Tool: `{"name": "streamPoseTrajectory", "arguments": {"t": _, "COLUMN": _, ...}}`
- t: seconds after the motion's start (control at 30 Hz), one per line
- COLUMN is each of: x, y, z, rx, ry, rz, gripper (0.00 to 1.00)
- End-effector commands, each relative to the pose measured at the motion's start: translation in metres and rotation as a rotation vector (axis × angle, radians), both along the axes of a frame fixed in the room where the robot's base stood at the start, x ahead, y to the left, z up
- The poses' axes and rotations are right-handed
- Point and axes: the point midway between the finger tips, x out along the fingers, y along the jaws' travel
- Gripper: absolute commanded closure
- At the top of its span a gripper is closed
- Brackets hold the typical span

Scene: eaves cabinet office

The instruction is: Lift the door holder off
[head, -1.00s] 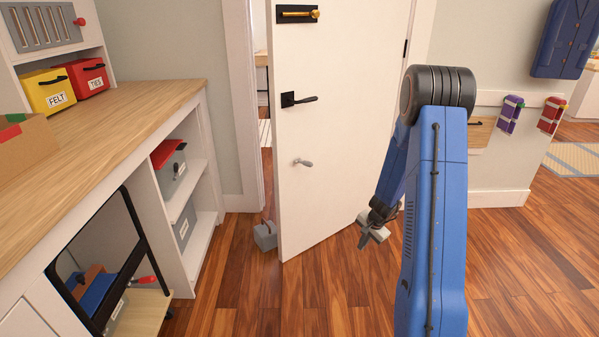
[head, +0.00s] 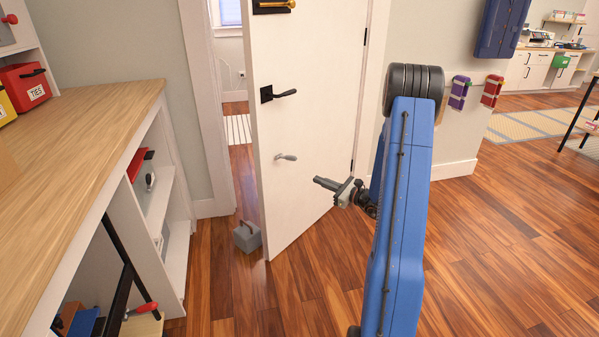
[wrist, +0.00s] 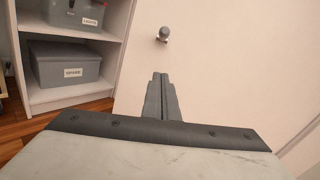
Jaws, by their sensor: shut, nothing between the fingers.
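The door holder is likely the small grey block with a handle on top (head: 247,236). It stands on the wood floor by the lower free edge of the white door (head: 300,130); I cannot tell if it touches the door. My gripper (head: 318,181) is shut and empty. It points left in front of the door, higher than the block and to its right. In the wrist view my closed fingers (wrist: 160,78) point toward the door face, with a grey lever handle (wrist: 163,34) beyond them. The block does not show in the wrist view.
A wood-topped shelf unit (head: 85,120) stands on the left, with bins on its shelves. A black lever (head: 278,94) and a grey lever (head: 286,157) stick out from the door. The floor (head: 290,300) in front of the door is clear.

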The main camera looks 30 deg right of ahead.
Motion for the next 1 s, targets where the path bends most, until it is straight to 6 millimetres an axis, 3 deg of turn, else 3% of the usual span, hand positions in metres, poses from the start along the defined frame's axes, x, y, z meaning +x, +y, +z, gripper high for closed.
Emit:
{"name": "streamPoseTrajectory", "arguments": {"t": 0.17, "x": 0.018, "y": 0.009, "z": 0.000, "rx": 0.000, "ry": 0.001, "rz": 0.004, "gripper": 1.00}}
{"name": "streamPoseTrajectory", "arguments": {"t": 0.63, "x": 0.093, "y": 0.042, "z": -0.001, "rx": -0.002, "ry": 0.002, "rz": 0.007, "gripper": 1.00}}
{"name": "streamPoseTrajectory", "arguments": {"t": 0.8, "x": 0.094, "y": 0.045, "z": 0.023, "rx": -0.003, "ry": 0.001, "rz": 0.004, "gripper": 1.00}}
{"name": "streamPoseTrajectory", "arguments": {"t": 1.0, "x": 0.096, "y": 0.049, "z": 0.035, "rx": -0.003, "ry": 0.002, "rz": 0.002, "gripper": 1.00}}
